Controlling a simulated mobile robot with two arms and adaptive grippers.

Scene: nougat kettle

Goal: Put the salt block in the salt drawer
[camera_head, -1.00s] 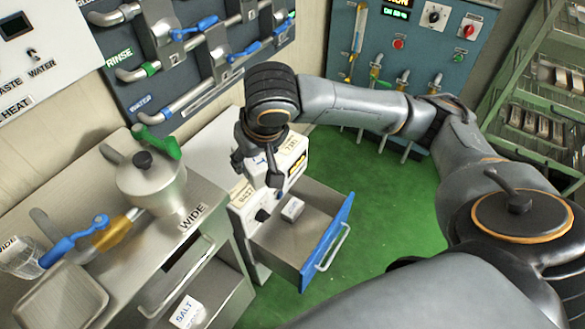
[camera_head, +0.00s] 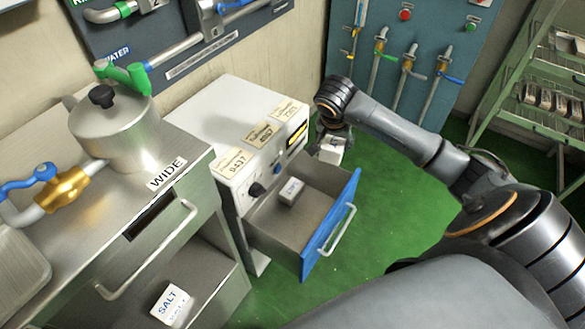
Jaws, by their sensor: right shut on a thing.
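My right gripper (camera_head: 333,134) is shut on a small white block (camera_head: 331,150) and holds it above the far right corner of an open drawer. I cannot read the block's marking. The open drawer has a blue front (camera_head: 331,228) with a pale handle and grey metal walls. A small white labelled block (camera_head: 291,191) lies inside it; its print is too small to read. A white block marked SALT (camera_head: 172,304) lies in the lower part of the steel counter at the bottom left. My left gripper is not in view.
The drawer belongs to a white cabinet (camera_head: 210,115) with labels on its top. A steel kettle (camera_head: 115,130) with a green handle stands on the counter (camera_head: 120,220) marked WIDE. Green floor (camera_head: 400,215) is free right of the drawer.

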